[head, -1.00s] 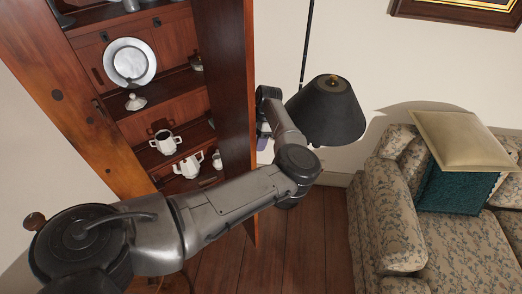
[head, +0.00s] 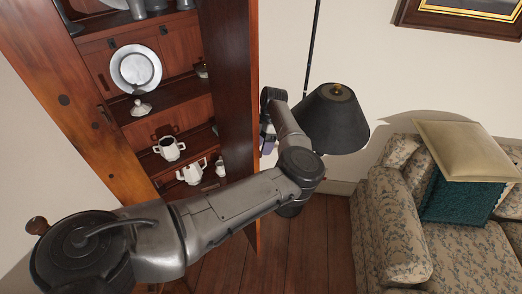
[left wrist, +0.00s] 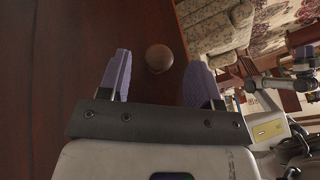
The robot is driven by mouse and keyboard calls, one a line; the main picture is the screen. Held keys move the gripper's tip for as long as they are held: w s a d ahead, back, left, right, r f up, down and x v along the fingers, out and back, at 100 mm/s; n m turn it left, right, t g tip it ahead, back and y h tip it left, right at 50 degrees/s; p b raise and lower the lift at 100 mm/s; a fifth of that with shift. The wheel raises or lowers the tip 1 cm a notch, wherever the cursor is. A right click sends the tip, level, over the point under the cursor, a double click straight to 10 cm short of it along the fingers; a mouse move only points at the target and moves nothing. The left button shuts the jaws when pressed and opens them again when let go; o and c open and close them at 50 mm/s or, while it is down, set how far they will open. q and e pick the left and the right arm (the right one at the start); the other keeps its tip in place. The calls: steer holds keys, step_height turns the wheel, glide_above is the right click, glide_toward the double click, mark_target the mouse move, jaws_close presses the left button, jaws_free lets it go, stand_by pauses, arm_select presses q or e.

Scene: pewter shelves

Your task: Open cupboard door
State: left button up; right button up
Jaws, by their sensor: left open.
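The wooden cupboard (head: 75,100) stands at the left in the head view, with its shelves exposed. A tall dark red-brown door panel (head: 228,90) stands out at its right side. In the left wrist view, a dark wooden surface (left wrist: 50,60) fills the left side, and a round brown knob (left wrist: 159,58) shows between and beyond the finger tips. My left gripper (left wrist: 157,68) is open with purple fingers, one on each side of the knob in the picture; contact cannot be told. In the head view my left gripper (head: 267,143) is mostly hidden behind the panel's edge and my arm.
A black-shaded lamp (head: 332,118) stands just right of my left forearm. A floral sofa (head: 400,215) with a cushion (head: 465,150) is at the right. The shelves hold a plate (head: 136,69) and a white teapot (head: 191,172). Bare floor (head: 305,250) lies between cupboard and sofa.

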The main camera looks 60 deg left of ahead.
arm_select(q)
steer(key=b+v, duration=0.1)
steer(key=v, duration=1)
steer(key=shift+r, duration=0.3)
steer(key=shift+w+a, duration=0.1)
